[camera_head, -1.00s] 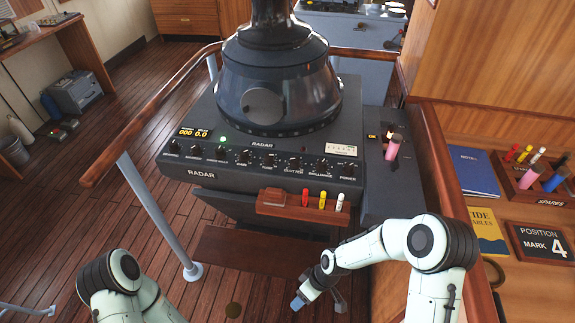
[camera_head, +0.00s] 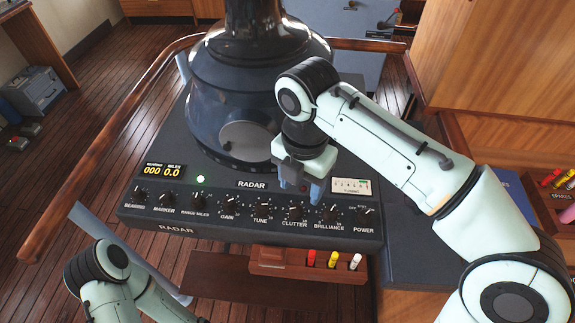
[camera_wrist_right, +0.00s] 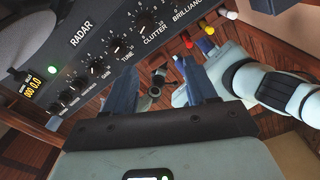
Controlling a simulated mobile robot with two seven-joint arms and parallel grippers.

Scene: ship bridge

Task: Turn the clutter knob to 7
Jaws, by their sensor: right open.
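The clutter knob (camera_head: 295,211) is a small black knob with a white pointer mark in the row on the front of the radar panel (camera_head: 230,234). Its exact setting is too small to read. In the right wrist view the clutter knob (camera_wrist_right: 145,18) shows near the top, beyond the fingers. My right gripper (camera_head: 301,188) is open and points down, just above the clutter and brilliance knobs. Its blue fingers (camera_wrist_right: 202,72) show empty in the wrist view, apart from the knob. My left arm (camera_head: 112,275) shows at the bottom left; its gripper is out of view.
The tune knob (camera_head: 262,208) and brilliance knob (camera_head: 330,214) flank the clutter knob closely. The dark radar housing (camera_head: 215,95) rises behind the panel. A wooden holder (camera_head: 290,267) with red, yellow and white markers sits below. A white meter (camera_head: 351,186) lies right of the gripper.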

